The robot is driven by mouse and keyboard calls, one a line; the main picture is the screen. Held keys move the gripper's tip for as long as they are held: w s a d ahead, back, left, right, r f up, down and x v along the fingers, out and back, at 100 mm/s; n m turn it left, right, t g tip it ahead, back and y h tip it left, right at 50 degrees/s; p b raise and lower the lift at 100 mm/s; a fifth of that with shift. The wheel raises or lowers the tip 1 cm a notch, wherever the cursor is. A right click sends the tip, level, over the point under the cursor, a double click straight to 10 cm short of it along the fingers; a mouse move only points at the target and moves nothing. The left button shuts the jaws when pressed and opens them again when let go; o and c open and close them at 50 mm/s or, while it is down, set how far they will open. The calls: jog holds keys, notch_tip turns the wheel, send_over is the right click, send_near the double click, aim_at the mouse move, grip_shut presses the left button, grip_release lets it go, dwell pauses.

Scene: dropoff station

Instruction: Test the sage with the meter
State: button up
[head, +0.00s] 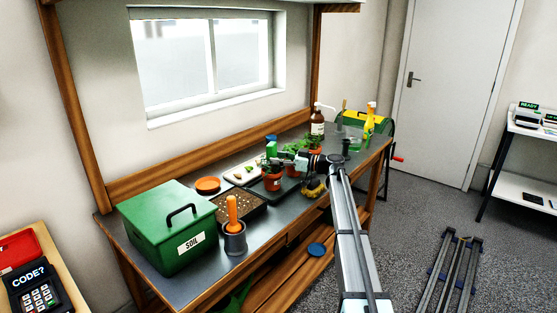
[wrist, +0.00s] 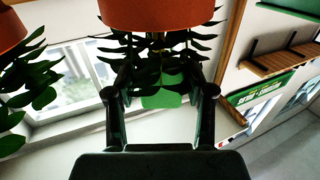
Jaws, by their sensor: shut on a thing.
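My gripper (head: 281,161) reaches over the bench from the right, just above a terracotta pot (head: 272,182) at the front. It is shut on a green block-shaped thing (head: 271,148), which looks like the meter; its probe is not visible. In the wrist view, which looks upside down, my gripper's fingers (wrist: 162,82) flank this green thing (wrist: 162,96), with dark leaves partly in front of it. A terracotta pot (wrist: 150,12) shows at the top edge. More potted herbs (head: 300,158) stand behind. I cannot tell which plant is the sage.
A seed tray (head: 238,208), a grey pot with an orange-handled tool (head: 234,240) and the green soil box (head: 165,225) stand to the left. Another leafy pot (wrist: 10,30) is close beside the gripper.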

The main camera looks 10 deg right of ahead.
jog(key=shift+f+b, duration=0.4)
jog(key=shift+b, duration=0.1)
dwell(1.6)
jog(key=o, duration=1.4)
